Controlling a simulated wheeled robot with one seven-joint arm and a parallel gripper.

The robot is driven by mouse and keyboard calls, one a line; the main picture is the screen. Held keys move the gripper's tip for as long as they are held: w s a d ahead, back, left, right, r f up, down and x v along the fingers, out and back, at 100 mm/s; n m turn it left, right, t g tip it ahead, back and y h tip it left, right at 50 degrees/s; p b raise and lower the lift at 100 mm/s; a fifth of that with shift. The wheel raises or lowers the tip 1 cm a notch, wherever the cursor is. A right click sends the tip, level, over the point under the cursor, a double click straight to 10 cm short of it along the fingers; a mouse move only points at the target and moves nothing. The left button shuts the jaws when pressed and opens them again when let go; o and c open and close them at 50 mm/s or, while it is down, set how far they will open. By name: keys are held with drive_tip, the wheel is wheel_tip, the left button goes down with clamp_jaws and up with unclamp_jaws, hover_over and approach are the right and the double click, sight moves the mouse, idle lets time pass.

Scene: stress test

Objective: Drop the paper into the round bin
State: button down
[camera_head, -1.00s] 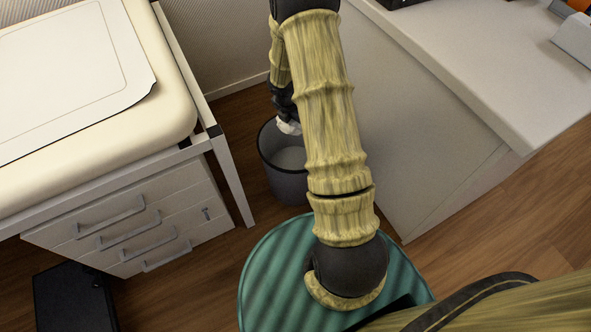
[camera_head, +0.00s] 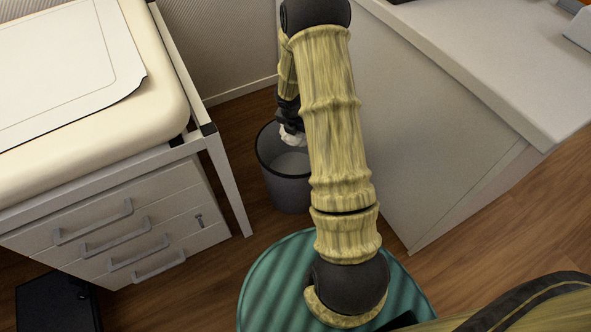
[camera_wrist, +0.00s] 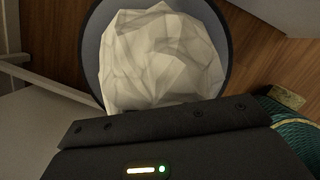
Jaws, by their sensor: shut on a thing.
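The paper (camera_head: 291,137) is a crumpled white ball at the end of my gripper (camera_head: 289,122). In the wrist view the paper (camera_wrist: 162,58) fills the upper middle, just beyond the dark gripper body, and hides much of the bin behind it. My gripper is shut on the paper and holds it over the round bin's opening. The round bin (camera_head: 290,192) is dark grey with a black rim and stands on the floor. In the wrist view its rim (camera_wrist: 226,40) curves around the paper. My arm hides part of the bin's right side.
A cream padded table (camera_head: 165,95) on a white metal frame stands at the left, with a drawer unit (camera_head: 130,235) under it. A white cabinet (camera_head: 440,130) stands at the right. A green ribbed round thing (camera_head: 265,280) is in front of the bin.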

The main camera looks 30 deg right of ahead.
drive_tip(key=shift+f+b, duration=1.95)
drive_tip(key=shift+f, duration=0.2)
drive_tip(key=c, duration=1.3)
unclamp_jaws()
drive_tip(key=shift+c, duration=0.2)
drive_tip(key=shift+r, duration=0.1)
drive_tip(key=p+v, duration=1)
drive_tip(key=v, duration=0.7)
drive_tip(key=shift+r, duration=0.1)
